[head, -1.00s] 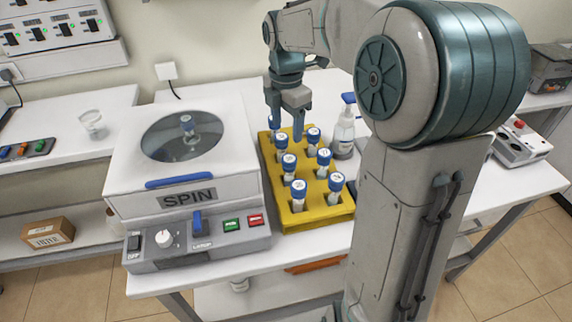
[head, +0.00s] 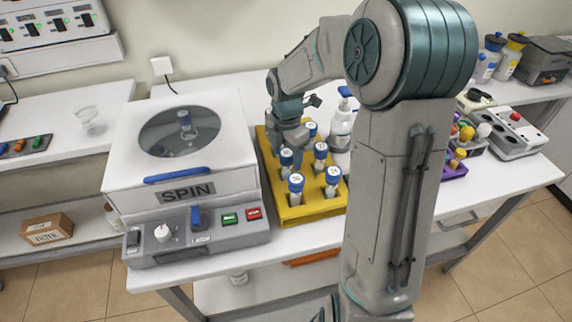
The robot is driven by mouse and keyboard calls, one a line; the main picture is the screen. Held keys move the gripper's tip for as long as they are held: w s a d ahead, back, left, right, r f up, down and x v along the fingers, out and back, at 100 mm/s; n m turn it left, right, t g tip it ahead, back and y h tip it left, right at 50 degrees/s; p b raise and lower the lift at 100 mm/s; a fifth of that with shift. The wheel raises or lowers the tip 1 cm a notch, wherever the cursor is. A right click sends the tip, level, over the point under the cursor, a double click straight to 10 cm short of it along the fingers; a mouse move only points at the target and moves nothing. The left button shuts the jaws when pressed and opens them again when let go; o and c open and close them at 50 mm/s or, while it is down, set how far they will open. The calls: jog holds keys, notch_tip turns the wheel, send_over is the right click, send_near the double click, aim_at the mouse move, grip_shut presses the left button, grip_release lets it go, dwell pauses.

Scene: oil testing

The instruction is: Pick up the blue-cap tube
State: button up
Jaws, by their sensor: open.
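Several blue-cap tubes stand upright in a yellow rack (head: 312,212) on the white bench. Clear ones are the front left tube (head: 296,187), the front right tube (head: 332,180), the middle left tube (head: 286,160), the middle right tube (head: 320,155) and a back right tube (head: 310,129). My gripper (head: 290,146) points down over the back left part of the rack, just behind the middle left cap. It is open. It hides the back left of the rack, and I cannot tell whether a tube is between its fingers.
A SPIN centrifuge (head: 183,170) with a closed lid stands left of the rack; a blue-cap tube shows through its window. A white bottle (head: 340,125) stands close behind the rack on the right. A purple rack (head: 454,168) lies further right.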

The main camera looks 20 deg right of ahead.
jog(key=shift+f, duration=0.8)
jog(key=c, duration=1.1)
